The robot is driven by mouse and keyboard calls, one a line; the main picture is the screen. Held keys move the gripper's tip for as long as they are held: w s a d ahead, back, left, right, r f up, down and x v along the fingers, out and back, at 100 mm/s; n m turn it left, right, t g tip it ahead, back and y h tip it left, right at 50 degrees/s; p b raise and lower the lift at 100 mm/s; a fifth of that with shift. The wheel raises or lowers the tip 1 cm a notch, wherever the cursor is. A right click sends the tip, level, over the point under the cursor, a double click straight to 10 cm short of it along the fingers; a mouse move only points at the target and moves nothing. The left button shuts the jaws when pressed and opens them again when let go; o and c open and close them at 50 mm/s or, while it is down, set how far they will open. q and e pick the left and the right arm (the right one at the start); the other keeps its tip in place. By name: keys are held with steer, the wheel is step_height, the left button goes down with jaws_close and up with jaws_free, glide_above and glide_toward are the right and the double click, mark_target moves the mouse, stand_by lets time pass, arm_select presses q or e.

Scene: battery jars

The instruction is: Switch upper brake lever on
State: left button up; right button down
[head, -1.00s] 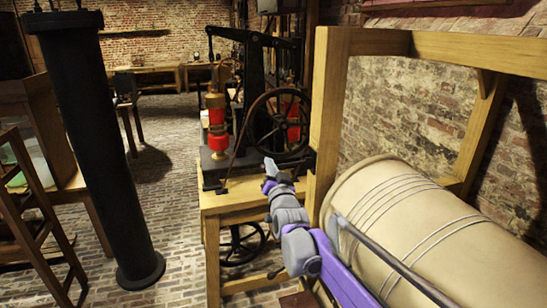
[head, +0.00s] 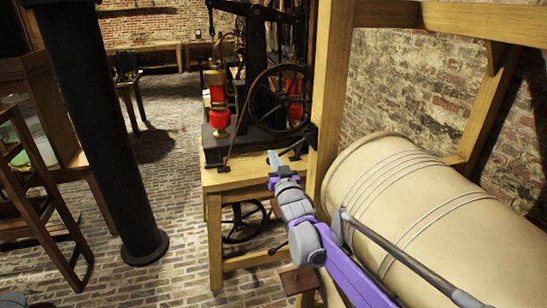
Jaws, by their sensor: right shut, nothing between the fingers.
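A dark engine with a spoked flywheel (head: 281,98) and red cylinders (head: 219,117) stands on a wooden table (head: 240,180). A short dark lever-like piece (head: 309,137) shows at the engine's right end, beside the wooden post. I cannot tell for sure that it is the upper brake lever, or its setting. A second thin dark rod (head: 277,249) shows below the tabletop. My right gripper (head: 273,159) is shut and empty, in front of the table's right part, pointing at the engine's base. Whether it touches anything is unclear. My left gripper is out of view.
A wooden frame post (head: 333,90) and a large beige drum with cords (head: 430,205) stand close on the right. A black column (head: 105,140) stands at left, beside wooden racks (head: 30,200). Brick floor (head: 175,210) is clear between column and table.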

steer(key=shift+f, duration=0.1)
steer(key=r, duration=0.1)
steer(key=r+p, duration=0.1)
steer(key=r, duration=0.1)
steer(key=r+p, duration=0.1)
steer(key=r, duration=0.1)
steer(key=shift+w+a, duration=0.15)
steer(key=shift+w, duration=0.1)
arm_select(q)
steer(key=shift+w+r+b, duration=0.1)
steer(key=shift+b, duration=0.8)
arm_select(e)
steer(key=f+v, duration=0.1)
steer(key=v, duration=0.9)
steer(key=shift+w, duration=0.15)
steer(key=shift+r, duration=0.15)
steer(key=shift+d, duration=0.25)
